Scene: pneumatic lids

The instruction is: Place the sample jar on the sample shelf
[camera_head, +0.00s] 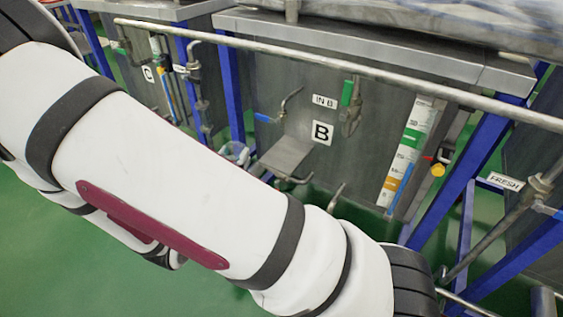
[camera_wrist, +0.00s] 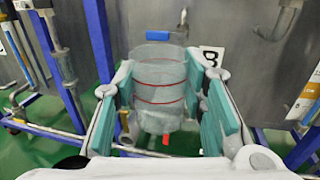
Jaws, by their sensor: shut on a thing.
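The sample jar (camera_wrist: 160,95) is a clear, see-through cylinder with thin red rings. In the wrist view it sits between the teal pads of my gripper (camera_wrist: 161,82), which is shut on it. In the head view, a clear rim that looks like the jar (camera_head: 236,152) shows just past my arm; my arm hides the gripper there. A flat grey metal plate, apparently the sample shelf (camera_head: 286,155), sticks out from the front of tank B, to the right of the jar. I cannot make out the shelf clearly in the wrist view.
Tank B (camera_head: 265,85) has a blue-handled tap (camera_head: 270,118) above the plate, a green-handled valve (camera_head: 350,95) and a coloured level scale (camera_head: 408,145). A long pipe rail (camera_head: 400,77) crosses its front. Blue frame posts (camera_head: 230,85) stand either side.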

